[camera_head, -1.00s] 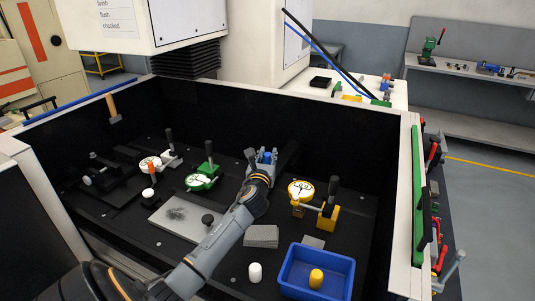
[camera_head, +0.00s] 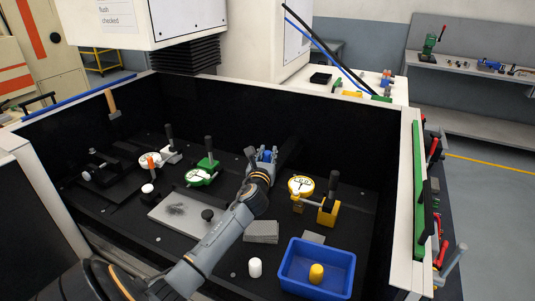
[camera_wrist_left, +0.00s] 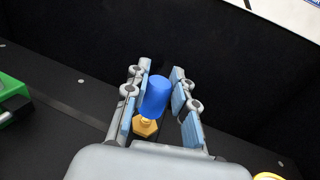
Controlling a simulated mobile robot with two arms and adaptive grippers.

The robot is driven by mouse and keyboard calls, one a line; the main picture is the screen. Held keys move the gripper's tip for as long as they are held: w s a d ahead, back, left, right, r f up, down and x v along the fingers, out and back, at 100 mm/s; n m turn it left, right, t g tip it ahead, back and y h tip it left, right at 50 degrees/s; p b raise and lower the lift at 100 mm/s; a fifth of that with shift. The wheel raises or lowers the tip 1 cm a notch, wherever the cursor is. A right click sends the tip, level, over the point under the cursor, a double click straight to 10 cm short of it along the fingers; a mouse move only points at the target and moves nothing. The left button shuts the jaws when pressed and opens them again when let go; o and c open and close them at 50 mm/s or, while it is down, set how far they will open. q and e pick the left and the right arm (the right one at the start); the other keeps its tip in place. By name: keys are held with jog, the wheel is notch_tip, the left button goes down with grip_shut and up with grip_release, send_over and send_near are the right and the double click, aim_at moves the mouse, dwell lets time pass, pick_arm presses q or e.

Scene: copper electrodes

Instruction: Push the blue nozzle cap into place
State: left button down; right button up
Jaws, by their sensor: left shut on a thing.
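The blue nozzle cap (camera_wrist_left: 156,97) is an upright, slightly tilted cylinder between the fingers of my left gripper (camera_wrist_left: 160,98). My left gripper is shut on it. A brass hexagonal nozzle (camera_wrist_left: 147,128) shows just below the cap in the left wrist view. Whether the cap is fully seated on it cannot be told. In the head view my left gripper (camera_head: 262,158) is at the back middle of the black enclosure floor, with a bit of the blue cap (camera_head: 267,155) showing between its fingers. My right gripper is not in view.
A green clamp with a dial (camera_head: 200,177) stands left of the gripper, and a yellow one (camera_head: 302,187) stands right. A blue tray (camera_head: 345,267) holds a yellow cylinder (camera_head: 316,273). A white cylinder (camera_head: 255,267) and a grey plate (camera_head: 180,211) are nearer. Black walls enclose the floor.

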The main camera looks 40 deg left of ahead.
pick_arm(q)
jog(key=shift+f+b, duration=0.35)
jog(key=shift+f, duration=0.2)
jog(key=shift+f+b, duration=0.55)
jog(key=shift+f, duration=0.2)
jog(key=c, duration=1)
grip_release()
jog(key=v, duration=1.2)
jog(key=shift+a, duration=0.1)
jog(key=shift+r, duration=0.1)
